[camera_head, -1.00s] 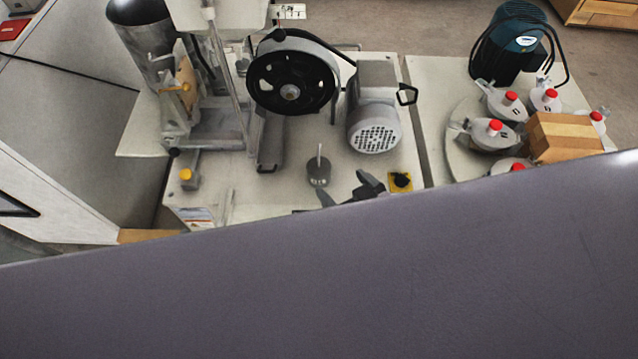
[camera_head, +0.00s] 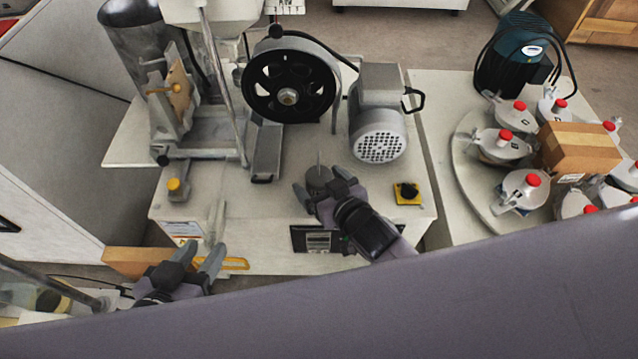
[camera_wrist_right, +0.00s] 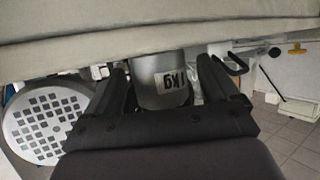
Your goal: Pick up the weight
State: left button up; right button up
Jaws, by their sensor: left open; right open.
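The weight is a small dark grey cylinder with a thin upright rod (camera_head: 318,174), standing on the pale machine table. It also shows in the right wrist view as a grey cylinder labelled 1KG (camera_wrist_right: 160,88). My right gripper (camera_head: 322,185) is open, with its fingers on either side of the weight. In the right wrist view the weight sits between the two spread fingers (camera_wrist_right: 166,80), with visible gaps beside it. My left gripper (camera_head: 200,250) is open and empty at the table's front left edge, away from the weight.
A black flywheel (camera_head: 262,88) and grey motor (camera_head: 379,135) stand behind the weight. A yellow-based black knob (camera_head: 407,192) is to its right, a yellow button (camera_head: 174,186) to its left. A round platform with red-capped containers (camera_head: 465,180) is at right.

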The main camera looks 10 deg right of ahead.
jog(key=shift+w+a+f, duration=0.15)
jog(key=shift+w, duration=0.2)
grip_shut()
jog(key=shift+w+r, duration=0.1)
jog(key=shift+r, duration=0.15)
jog(key=shift+r, duration=0.1)
